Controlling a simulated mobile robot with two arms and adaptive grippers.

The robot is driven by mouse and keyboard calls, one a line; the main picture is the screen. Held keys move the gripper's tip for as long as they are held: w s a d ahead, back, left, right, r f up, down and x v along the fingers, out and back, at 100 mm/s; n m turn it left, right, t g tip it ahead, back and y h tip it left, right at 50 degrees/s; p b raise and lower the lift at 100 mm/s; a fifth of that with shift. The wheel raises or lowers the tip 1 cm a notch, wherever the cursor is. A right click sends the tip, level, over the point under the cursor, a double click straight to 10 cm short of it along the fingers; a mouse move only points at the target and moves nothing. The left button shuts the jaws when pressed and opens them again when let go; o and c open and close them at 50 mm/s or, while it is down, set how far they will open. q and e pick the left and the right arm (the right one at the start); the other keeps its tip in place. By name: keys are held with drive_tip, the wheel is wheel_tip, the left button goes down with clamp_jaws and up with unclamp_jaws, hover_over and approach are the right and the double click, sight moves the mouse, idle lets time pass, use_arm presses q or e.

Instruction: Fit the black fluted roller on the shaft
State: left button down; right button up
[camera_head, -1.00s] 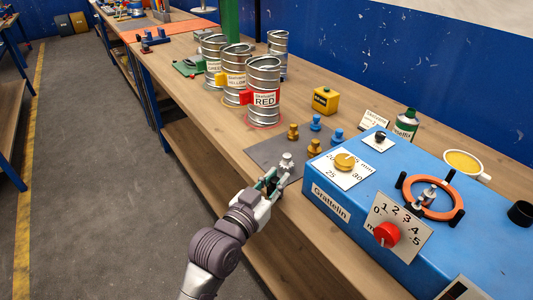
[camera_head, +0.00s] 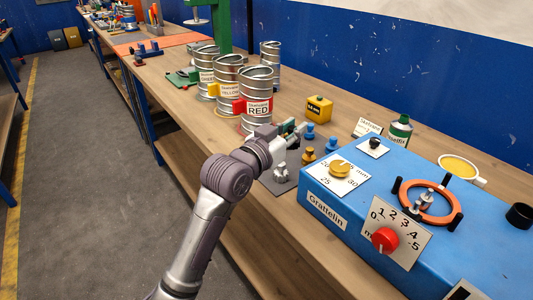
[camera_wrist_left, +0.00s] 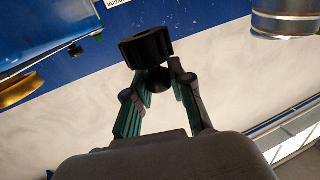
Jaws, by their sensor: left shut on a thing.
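In the left wrist view, my left gripper (camera_wrist_left: 160,82) is shut on a black roller (camera_wrist_left: 147,47), a short dark cylinder with a rounded part below it between the fingers. Its flutes are hard to make out. In the head view my left gripper (camera_head: 296,132) is above the grey mat, left of the blue machine, and the held roller barely shows. A metal shaft (camera_head: 427,197) stands on the blue machine (camera_head: 340,205) inside an orange ring (camera_head: 440,214), well to the right of the gripper. My right gripper is not in view.
On the grey mat (camera_head: 275,187) stand a silver roller (camera_head: 281,172), yellow rollers and blue rollers. Drums, including the RED one (camera_head: 257,109), stand behind my gripper.

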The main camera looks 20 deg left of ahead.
use_arm(q)
drive_tip(key=w+a+f, duration=0.2)
drive_tip(key=a, duration=0.1)
drive_tip(key=w+a+f+b, duration=0.1)
drive_tip(key=w+a+f, duration=0.1)
drive_tip(key=a, duration=0.1)
drive_tip(key=w+a+f, duration=0.2)
drive_tip(key=a+f, duration=0.1)
drive_tip(key=shift+a, duration=0.4)
wheel_tip(320, 180, down, 2)
drive_tip(key=shift+f, duration=0.8)
drive_tip(key=shift+f+b, duration=0.15)
drive_tip(key=shift+b, duration=0.15)
drive_tip(key=c, duration=1)
unclamp_jaws()
